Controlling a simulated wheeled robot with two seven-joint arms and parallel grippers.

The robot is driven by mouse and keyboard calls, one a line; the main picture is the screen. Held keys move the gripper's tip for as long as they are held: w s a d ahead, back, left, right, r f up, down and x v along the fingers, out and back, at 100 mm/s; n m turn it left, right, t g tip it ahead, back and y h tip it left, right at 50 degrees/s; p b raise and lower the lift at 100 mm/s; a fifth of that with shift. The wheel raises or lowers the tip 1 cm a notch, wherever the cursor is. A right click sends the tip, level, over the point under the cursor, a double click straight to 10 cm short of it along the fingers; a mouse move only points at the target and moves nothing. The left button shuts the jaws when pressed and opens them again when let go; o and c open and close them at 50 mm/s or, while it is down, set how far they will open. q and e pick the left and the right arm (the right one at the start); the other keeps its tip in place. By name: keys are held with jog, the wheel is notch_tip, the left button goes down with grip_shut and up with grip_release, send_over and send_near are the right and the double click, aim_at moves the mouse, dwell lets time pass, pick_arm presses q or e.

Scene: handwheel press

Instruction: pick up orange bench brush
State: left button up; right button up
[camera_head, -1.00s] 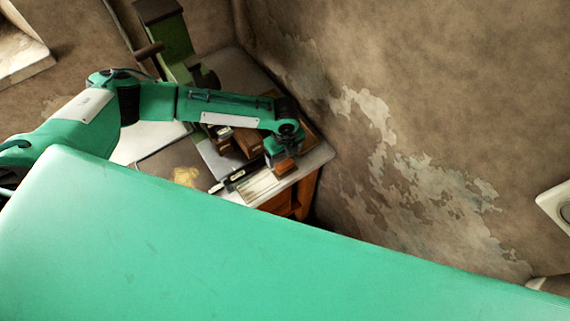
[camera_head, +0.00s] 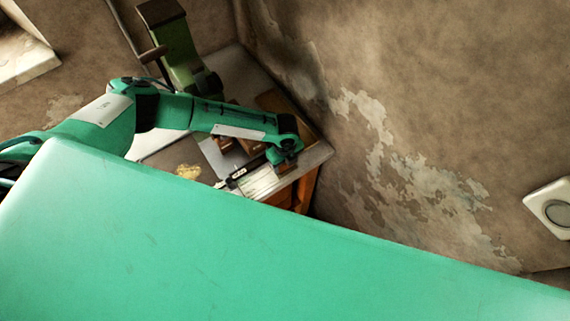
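My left arm reaches in from the left over the workbench (camera_head: 318,155). Its gripper (camera_head: 284,157) is low at the bench's right front corner, seen from above. The fingers are too small and hidden to show whether they are open or shut. I cannot make out the orange bench brush for certain; the gripper and wrist cover that spot. My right gripper is not in view.
A green press (camera_head: 185,52) stands at the bench's back left. Brown blocks (camera_head: 251,146) sit under my forearm. A pale slotted tray (camera_head: 258,181) and yellow cloth (camera_head: 187,171) lie near the front. The wall is close on the right.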

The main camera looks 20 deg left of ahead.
pick_arm(q)
jog(key=shift+r, duration=0.15)
jog(key=shift+r, duration=0.55)
notch_tip(320, 180, up, 19)
jog(key=b, duration=0.5)
jog(key=shift+f, duration=0.15)
jog(key=o, duration=0.4)
jog(key=shift+c, duration=1.3)
jog(key=shift+b, duration=0.3)
